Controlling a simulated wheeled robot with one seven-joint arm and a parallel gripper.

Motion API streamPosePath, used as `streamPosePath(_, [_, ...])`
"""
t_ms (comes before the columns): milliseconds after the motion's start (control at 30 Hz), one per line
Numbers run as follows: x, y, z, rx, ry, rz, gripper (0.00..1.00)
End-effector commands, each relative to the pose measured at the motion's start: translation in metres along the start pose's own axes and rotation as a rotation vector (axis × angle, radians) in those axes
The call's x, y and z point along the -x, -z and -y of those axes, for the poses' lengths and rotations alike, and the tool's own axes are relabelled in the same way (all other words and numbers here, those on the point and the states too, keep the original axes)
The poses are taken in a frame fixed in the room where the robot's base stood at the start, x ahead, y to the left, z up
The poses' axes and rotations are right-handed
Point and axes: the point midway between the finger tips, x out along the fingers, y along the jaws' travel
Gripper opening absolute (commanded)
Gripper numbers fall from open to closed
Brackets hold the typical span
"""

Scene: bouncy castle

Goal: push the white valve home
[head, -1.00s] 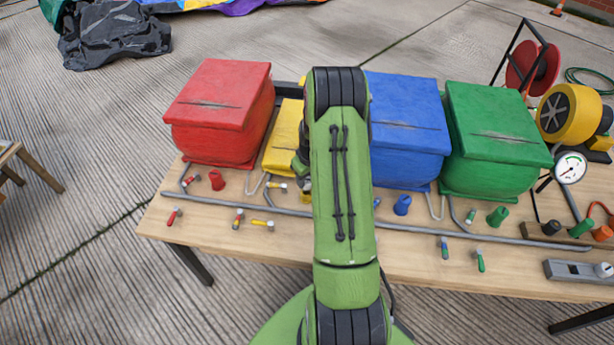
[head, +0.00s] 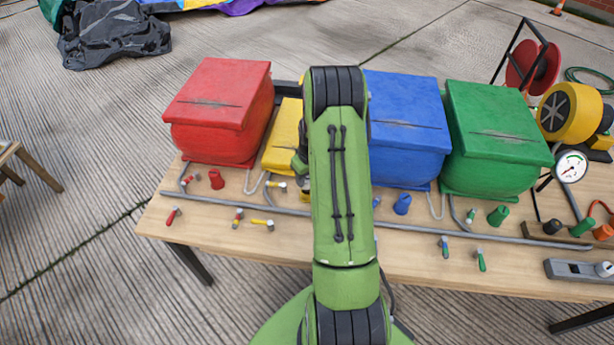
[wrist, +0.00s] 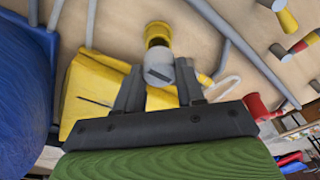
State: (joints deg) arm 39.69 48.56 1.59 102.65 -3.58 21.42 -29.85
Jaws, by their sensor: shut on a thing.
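In the wrist view my gripper (wrist: 160,82) is shut on a small valve with a pale grey-white round face (wrist: 158,71), which I take as the white valve. A yellow cylindrical fitting (wrist: 156,34) is just beyond it, roughly in line. I cannot tell whether the two touch or how deep the valve sits. The yellow box (wrist: 92,85) lies behind the fingers, and some yellow shows between them. In the head view my arm hides the gripper and the held valve.
Red (head: 220,105), blue (head: 408,125) and green (head: 497,135) boxes stand in a row on the wooden table (head: 215,235). Grey tubing (head: 330,215), coloured caps and several loose valves lie in front. A gauge (head: 571,166) and yellow blower (head: 568,112) are at the right.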

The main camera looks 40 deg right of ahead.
Motion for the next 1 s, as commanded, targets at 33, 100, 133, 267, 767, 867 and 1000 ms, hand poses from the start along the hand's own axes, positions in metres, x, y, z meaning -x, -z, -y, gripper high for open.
streamPosePath(33, [-0.0021, -0.0003, 0.0, 0.0, 0.0, 0.0, 0.08])
streamPosePath(100, [-0.0045, -0.0007, 0.0, 0.0, 0.0, 0.0, 0.08])
streamPosePath(133, [-0.0055, -0.0008, 0.0, 0.0, 0.0, 0.0, 0.08])
streamPosePath(267, [-0.0092, -0.0014, -0.0002, 0.0, -0.001, 0.0, 0.08])
streamPosePath(767, [-0.0089, -0.0016, -0.0004, 0.0, -0.001, 0.001, 0.08])
streamPosePath(867, [-0.0088, -0.0015, -0.0004, 0.0, -0.001, 0.0, 0.08])
streamPosePath(1000, [-0.0109, -0.0019, -0.0004, 0.0, -0.001, 0.0, 0.08])
